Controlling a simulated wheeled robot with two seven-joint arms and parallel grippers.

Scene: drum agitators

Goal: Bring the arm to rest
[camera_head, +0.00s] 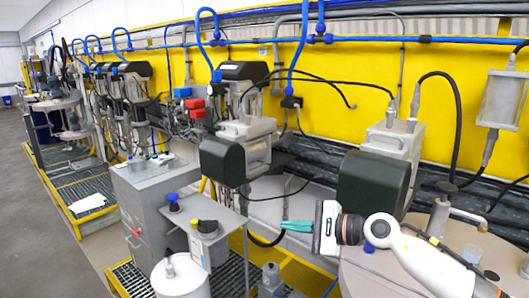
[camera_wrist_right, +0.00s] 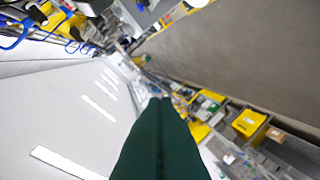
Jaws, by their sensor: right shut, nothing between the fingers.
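My right arm (camera_head: 425,262) comes in from the lower right of the head view. Its gripper (camera_head: 283,226) points left, with teal fingers together and nothing between them. It hangs in the air in front of the wall machines, right of the small grey table. In the right wrist view the dark green fingers (camera_wrist_right: 158,100) are closed into one wedge, with nothing at their tip. My left arm and gripper do not show.
A round beige drum lid (camera_head: 362,278) lies below my right arm. Dark green motor housings (camera_head: 372,185) stand behind it. A grey cabinet (camera_head: 150,190) and a small table (camera_head: 225,222) stand to the left. Open floor (camera_head: 35,215) is at the far left.

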